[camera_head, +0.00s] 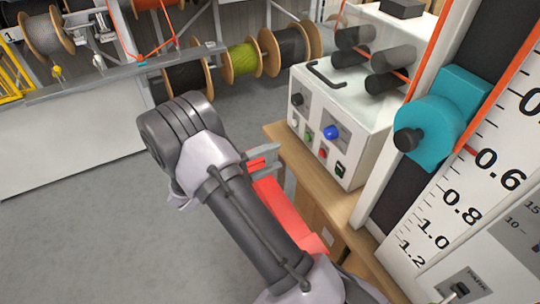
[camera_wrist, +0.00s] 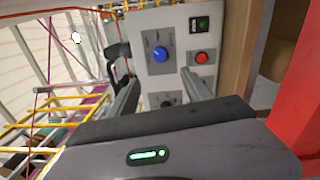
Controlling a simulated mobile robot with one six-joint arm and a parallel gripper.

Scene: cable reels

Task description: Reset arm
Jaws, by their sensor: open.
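My gripper (camera_head: 266,161) is partly hidden behind my own arm in the head view, to the left of the white control box. In the wrist view my gripper (camera_wrist: 160,95) shows two grey fingers spread apart, with nothing between them. Both fingers point toward the face of the control box (camera_wrist: 180,75), which has a blue knob, a red button and a green switch. The control box (camera_head: 340,120) also shows in the head view, standing on a wooden bench. My arm reaches up from the bottom of the head view and bends at the top.
Cable reels (camera_head: 240,62) hang on a rack at the back. A teal slider (camera_head: 438,125) sits on a scaled column at right, close to the control box. A wooden bench edge (camera_head: 290,150) lies beside my gripper. The grey floor (camera_head: 80,235) at left is clear.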

